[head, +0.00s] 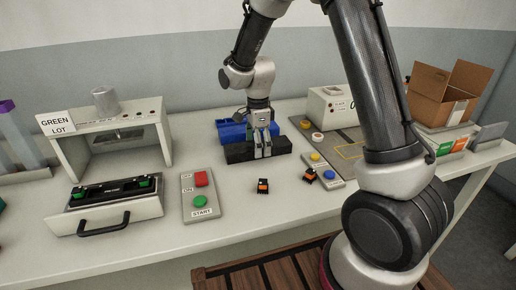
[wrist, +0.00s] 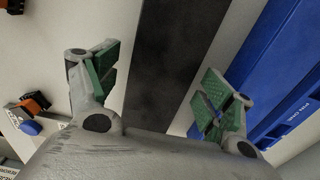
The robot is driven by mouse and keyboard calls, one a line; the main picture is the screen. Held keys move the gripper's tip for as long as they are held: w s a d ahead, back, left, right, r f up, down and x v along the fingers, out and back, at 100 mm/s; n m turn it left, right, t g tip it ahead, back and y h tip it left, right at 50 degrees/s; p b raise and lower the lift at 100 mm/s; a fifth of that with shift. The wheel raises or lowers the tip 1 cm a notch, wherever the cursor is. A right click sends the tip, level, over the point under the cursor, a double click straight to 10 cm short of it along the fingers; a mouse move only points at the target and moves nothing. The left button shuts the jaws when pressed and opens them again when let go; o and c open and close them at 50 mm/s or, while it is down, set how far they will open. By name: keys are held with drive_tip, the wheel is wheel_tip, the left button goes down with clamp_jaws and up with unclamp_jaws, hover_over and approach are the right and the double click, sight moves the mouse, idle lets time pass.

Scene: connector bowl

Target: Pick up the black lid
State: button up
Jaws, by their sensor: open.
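The black lid (head: 239,153) is a long dark bar on the white table, in front of the blue bin. In the wrist view the lid (wrist: 178,45) runs as a dark band between my two fingers. My gripper (head: 262,153) points down over the middle of the lid, and its fingers hide part of it in the head view. In the wrist view my gripper (wrist: 162,80) is open, with green pads on either side of the lid. I see a gap between the pads and the lid; contact is not visible.
The blue bin (head: 232,131) stands close behind the lid; its wall (wrist: 275,85) is near one finger in the wrist view. A button panel (head: 198,207), small black-orange connectors (head: 262,186) and a grey fixture (head: 160,136) stand around. A cardboard box (head: 430,105) is at the right.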

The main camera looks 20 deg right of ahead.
drive_tip(key=shift+f, duration=0.45)
drive_tip(key=c, duration=1.1)
drive_tip(key=shift+r, duration=0.1)
